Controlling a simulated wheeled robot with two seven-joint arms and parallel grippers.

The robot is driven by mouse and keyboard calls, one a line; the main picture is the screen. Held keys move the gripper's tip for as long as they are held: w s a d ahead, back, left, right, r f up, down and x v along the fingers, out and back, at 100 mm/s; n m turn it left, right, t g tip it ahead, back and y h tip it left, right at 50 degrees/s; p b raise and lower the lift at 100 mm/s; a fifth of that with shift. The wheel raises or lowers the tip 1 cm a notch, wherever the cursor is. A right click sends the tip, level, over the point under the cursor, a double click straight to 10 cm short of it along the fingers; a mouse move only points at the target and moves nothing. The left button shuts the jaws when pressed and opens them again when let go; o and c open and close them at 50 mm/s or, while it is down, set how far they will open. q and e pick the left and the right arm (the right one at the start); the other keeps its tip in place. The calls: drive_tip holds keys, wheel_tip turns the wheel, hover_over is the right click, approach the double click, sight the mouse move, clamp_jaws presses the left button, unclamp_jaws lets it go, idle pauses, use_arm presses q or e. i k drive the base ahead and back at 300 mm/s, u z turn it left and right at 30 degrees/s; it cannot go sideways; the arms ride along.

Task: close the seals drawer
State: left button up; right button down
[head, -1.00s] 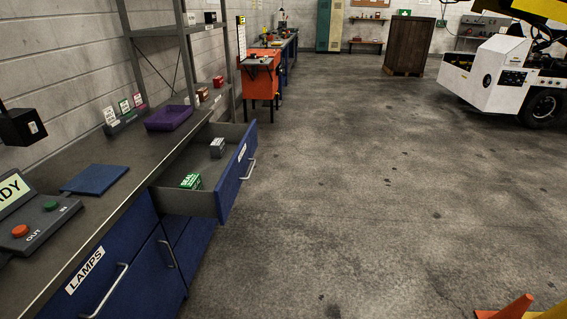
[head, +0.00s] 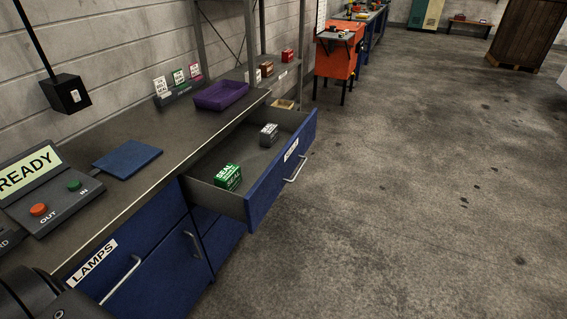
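The open drawer (head: 283,164) sticks out from the blue workbench, in the middle of the head view. It has a blue front, a silver bar handle (head: 297,168) and a white label too small to read. Inside lie a green box marked SEAL (head: 228,177) near its left side and a grey box (head: 269,134) farther back. Neither gripper shows in the head view. A dark rounded part at the bottom left corner seems to be part of my own arm.
The dark worktop (head: 135,195) holds a purple tray (head: 221,95), a blue mat (head: 127,158) and a control box reading READY (head: 40,185). A closed drawer marked LAMPS (head: 118,262) is nearer. An orange cabinet (head: 338,55) stands beyond. The floor at right is clear.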

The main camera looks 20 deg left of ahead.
sight(265, 171)
drive_tip(key=u, duration=0.85)
drive_tip(key=i, duration=0.95)
drive_tip(key=u, duration=1)
